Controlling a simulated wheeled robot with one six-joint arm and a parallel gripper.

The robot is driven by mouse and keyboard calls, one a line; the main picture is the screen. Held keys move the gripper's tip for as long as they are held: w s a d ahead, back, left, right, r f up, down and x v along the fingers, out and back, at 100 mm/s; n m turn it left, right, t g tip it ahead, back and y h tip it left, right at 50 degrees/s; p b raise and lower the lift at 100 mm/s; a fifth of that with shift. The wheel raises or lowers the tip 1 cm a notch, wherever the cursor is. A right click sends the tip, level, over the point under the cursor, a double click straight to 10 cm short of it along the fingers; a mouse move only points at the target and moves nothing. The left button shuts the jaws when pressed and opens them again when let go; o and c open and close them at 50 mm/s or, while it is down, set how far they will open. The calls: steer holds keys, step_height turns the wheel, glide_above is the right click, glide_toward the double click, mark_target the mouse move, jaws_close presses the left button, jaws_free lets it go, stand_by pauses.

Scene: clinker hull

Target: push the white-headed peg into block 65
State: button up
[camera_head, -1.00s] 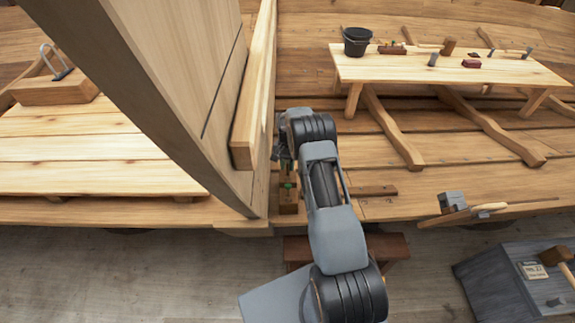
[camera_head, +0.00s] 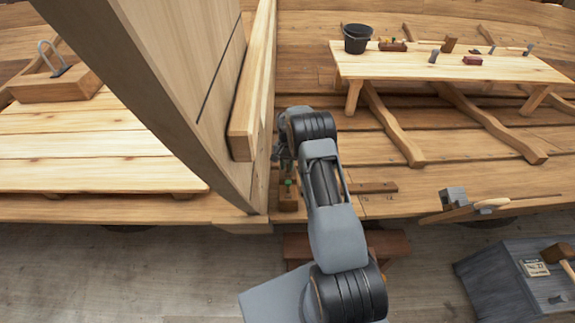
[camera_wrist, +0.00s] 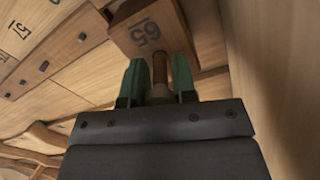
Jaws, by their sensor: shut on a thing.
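Block 65 (camera_wrist: 135,42) is a brown wooden block with its number printed upside down, just beyond my fingertips in the wrist view. In the head view a brown block (camera_head: 288,203), probably the same one, sits below my fingers at the hull's edge. My gripper (camera_wrist: 158,82), with green fingers, is shut on a brown peg (camera_wrist: 159,68). The peg points toward the block, and its tip overlaps the block's edge in the picture. I cannot tell whether it has entered a hole. The peg's near end looks greyish; a white head is not clear.
A tall wooden panel (camera_head: 190,90) stands close on the left of my arm. Another numbered block, 51 (camera_wrist: 18,30), shows at left in the wrist view. A bench (camera_head: 450,68) with a black bucket (camera_head: 357,40) and tools stands behind. A grey cabinet (camera_head: 500,285) is at right.

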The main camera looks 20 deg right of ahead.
steer(key=o, duration=1)
steer(key=shift+f, duration=0.15)
steer(key=shift+c, duration=0.2)
steer(key=p+v, duration=0.2)
steer(key=v, duration=0.6)
